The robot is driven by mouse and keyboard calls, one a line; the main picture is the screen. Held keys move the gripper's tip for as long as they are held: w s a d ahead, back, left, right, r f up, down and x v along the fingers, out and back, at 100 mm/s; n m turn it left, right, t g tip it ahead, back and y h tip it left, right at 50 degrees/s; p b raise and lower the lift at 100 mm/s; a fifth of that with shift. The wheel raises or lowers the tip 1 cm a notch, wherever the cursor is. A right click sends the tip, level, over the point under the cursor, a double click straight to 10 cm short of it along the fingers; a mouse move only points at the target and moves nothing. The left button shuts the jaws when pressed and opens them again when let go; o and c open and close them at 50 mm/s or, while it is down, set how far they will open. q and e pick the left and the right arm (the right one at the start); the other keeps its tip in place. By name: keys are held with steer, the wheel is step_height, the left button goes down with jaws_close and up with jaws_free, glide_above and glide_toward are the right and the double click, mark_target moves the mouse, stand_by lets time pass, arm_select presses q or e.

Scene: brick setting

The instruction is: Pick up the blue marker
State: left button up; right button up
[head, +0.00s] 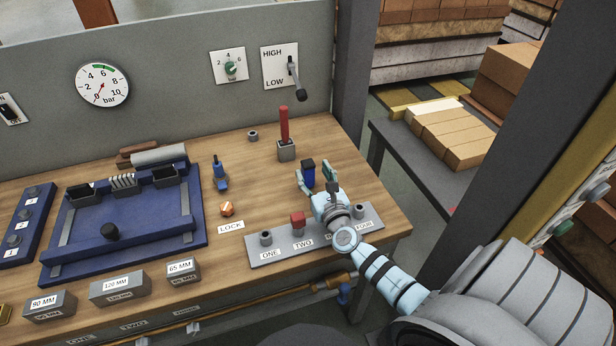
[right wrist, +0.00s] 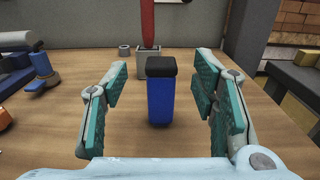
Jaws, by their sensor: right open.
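The blue marker (head: 308,175) stands upright on the wooden workbench, with a black top. In the right wrist view the blue marker (right wrist: 160,98) is between the two teal-padded fingers, with a gap on each side. My right gripper (head: 316,174) is open around it and does not appear to touch it. The gripper also shows in the right wrist view (right wrist: 160,92). My left gripper is not in view.
Behind the marker a red handle (head: 284,124) rises from a grey block. A blue valve-like part (head: 220,176) and an orange knob (head: 227,209) are to the left. A grey strip (head: 281,249) with labelled posts lies under my right arm.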

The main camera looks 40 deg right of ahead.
mark_target(310, 167)
steer(key=x, duration=0.1)
steer(key=b+x, duration=0.1)
steer(key=x, duration=0.3)
steer(key=shift+f+b, duration=0.3)
steer(key=shift+f, duration=0.1)
steer(key=shift+w+d, duration=0.15)
steer(key=shift+w, duration=0.1)
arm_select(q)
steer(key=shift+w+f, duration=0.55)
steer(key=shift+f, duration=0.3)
arm_select(e)
steer(key=shift+r, duration=0.15)
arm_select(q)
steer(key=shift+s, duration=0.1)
arm_select(e)
steer(key=c, duration=1.3)
steer(key=shift+o, duration=0.2)
steer(key=shift+r, duration=0.1)
